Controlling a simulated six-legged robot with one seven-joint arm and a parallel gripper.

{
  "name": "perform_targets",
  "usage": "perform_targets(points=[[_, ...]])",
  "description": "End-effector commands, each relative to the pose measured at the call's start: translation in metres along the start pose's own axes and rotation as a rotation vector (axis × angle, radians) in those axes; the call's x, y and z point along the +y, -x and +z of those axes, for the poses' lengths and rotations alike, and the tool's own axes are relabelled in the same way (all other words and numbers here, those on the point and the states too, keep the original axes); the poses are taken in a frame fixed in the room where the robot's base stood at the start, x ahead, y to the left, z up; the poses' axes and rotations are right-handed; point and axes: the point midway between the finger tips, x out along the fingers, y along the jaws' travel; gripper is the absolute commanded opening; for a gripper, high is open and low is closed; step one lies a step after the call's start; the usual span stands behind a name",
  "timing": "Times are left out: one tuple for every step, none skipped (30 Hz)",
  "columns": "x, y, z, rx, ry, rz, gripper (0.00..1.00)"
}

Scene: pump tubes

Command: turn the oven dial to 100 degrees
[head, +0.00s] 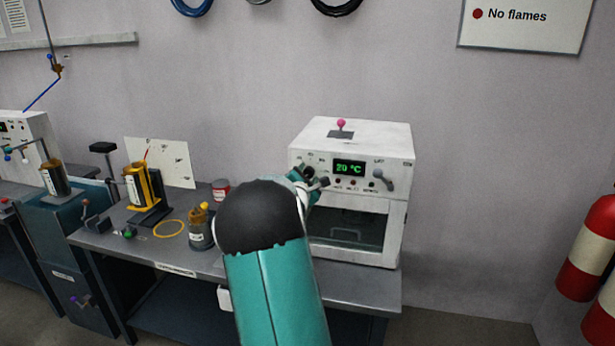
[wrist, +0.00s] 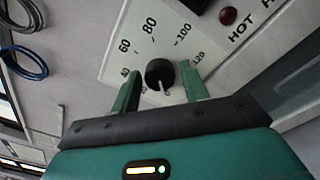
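The white oven (head: 345,210) stands on the bench, and its green display (head: 349,168) reads 20 °C. The oven dial (wrist: 160,73) is a round black knob on a white scale plate (wrist: 167,38) marked 40, 60, 80, 100 and 120. A pale pointer line on the dial points to the bottom of the wrist view, away from the 100 mark (wrist: 183,33). My gripper (wrist: 159,76) is open, with one green finger on each side of the dial and a small gap visible at both sides. In the head view my gripper (head: 311,184) partly hides the dial.
A grey lever (head: 382,179) sits on the oven front to the right of the display, and a pink-topped knob (head: 341,124) stands on its roof.

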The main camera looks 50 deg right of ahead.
Motion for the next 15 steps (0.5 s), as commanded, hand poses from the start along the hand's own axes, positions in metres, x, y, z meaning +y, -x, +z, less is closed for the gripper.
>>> perform_targets(points=[[0.0001, 0.0001, 0.0000, 0.000, 0.000, 0.000, 0.34], [0.0001, 0.0001, 0.0001, 0.000, 0.000, 0.000, 0.29], [0.0001, 0.0002, 0.0001, 0.000, 0.000, 0.000, 0.21], [0.0001, 0.0002, 0.0001, 0.000, 0.000, 0.000, 0.15], [0.0001, 0.0002, 0.0000, 0.000, 0.000, 0.000, 0.09], [0.0001, 0.0003, 0.0001, 0.000, 0.000, 0.000, 0.09], [0.0001, 0.0003, 0.0001, 0.000, 0.000, 0.000, 0.09], [0.0001, 0.0003, 0.0001, 0.000, -0.001, 0.000, 0.09], [0.0001, 0.0003, 0.0000, 0.000, -0.002, 0.000, 0.09], [0.0001, 0.0003, 0.0000, 0.000, -0.004, 0.000, 0.09], [0.0001, 0.0003, 0.0000, 0.000, -0.006, 0.000, 0.09], [0.0001, 0.0004, -0.0001, 0.000, -0.011, 0.001, 0.09], [0.0002, 0.0004, -0.0001, -0.001, -0.017, 0.001, 0.09], [0.0002, 0.0004, -0.0002, -0.001, -0.023, 0.001, 0.09], [0.0003, 0.0005, -0.0004, -0.001, -0.033, 0.002, 0.09]])
